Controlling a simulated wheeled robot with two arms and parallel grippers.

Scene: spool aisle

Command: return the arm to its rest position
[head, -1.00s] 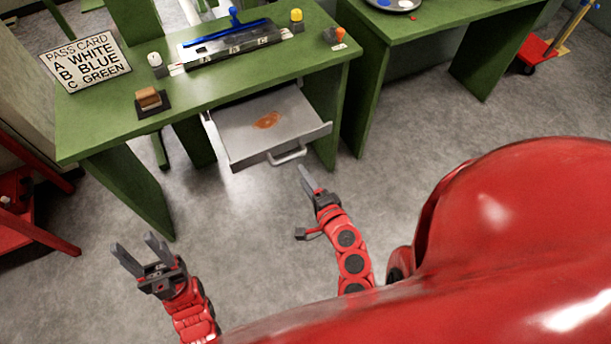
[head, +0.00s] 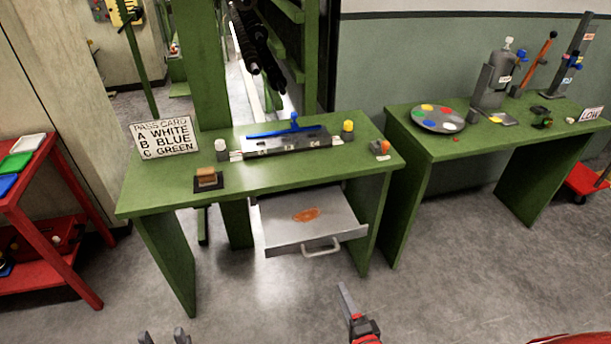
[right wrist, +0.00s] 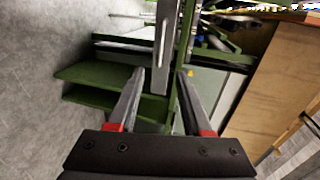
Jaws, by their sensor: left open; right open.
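My left gripper (head: 164,337) shows only its two fingertips at the bottom edge of the head view. They stand apart with nothing between them, over the floor. My right gripper (head: 346,296) is low in the head view, in front of the desk and just below the open drawer's handle (head: 322,248), apart from it. In the right wrist view its two fingers (right wrist: 157,88) are spread and empty. The grey strip beyond them there looks like the drawer front (right wrist: 165,45).
The green desk (head: 270,178) has its grey drawer (head: 340,228) pulled out, with an orange patch inside. A second green desk (head: 455,145) stands to the right. A red shelf (head: 65,270) stands at the left. Grey floor (head: 240,310) is clear in front.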

